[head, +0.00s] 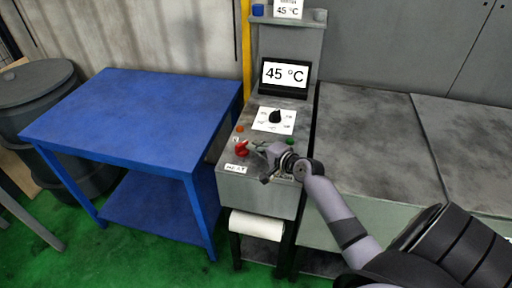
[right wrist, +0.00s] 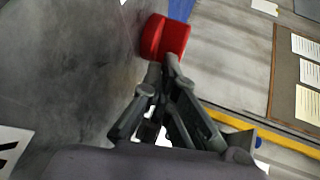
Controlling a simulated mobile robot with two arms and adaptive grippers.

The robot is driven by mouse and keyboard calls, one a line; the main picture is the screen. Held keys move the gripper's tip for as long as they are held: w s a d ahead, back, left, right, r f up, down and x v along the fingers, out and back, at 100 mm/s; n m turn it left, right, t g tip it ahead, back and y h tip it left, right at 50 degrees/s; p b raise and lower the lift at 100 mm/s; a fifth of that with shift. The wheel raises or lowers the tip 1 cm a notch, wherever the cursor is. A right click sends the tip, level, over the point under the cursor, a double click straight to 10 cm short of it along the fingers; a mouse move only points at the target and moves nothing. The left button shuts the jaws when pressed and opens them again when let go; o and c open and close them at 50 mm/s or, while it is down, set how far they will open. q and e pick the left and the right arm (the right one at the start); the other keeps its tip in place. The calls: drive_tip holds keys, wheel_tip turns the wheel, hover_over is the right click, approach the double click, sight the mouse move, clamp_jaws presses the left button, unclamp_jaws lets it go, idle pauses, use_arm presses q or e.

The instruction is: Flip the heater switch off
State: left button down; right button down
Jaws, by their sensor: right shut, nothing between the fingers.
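The red switch (head: 241,148) stands on the sloped panel of the grey console (head: 255,190), near its lower left corner. In the right wrist view the red switch (right wrist: 165,37) is a red block just beyond my fingertips. My right gripper (head: 257,147) is shut and empty, and it reaches in from the right beside the switch. In the right wrist view the shut fingers (right wrist: 163,68) are very close to the red block, and I cannot tell if they touch it. My left gripper is not in view.
A black dial (head: 275,117) and a display reading 45 °C (head: 285,75) are higher on the console. An orange button (head: 240,129) and a green button (head: 290,142) are near the switch. A blue table (head: 135,105) stands left, and a grey cabinet (head: 370,130) stands right.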

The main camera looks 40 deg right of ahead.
drive_tip(key=shift+w+d, duration=0.4)
drive_tip(key=v, duration=1.2)
drive_tip(key=shift+r, duration=0.15)
drive_tip(key=shift+a, duration=0.1)
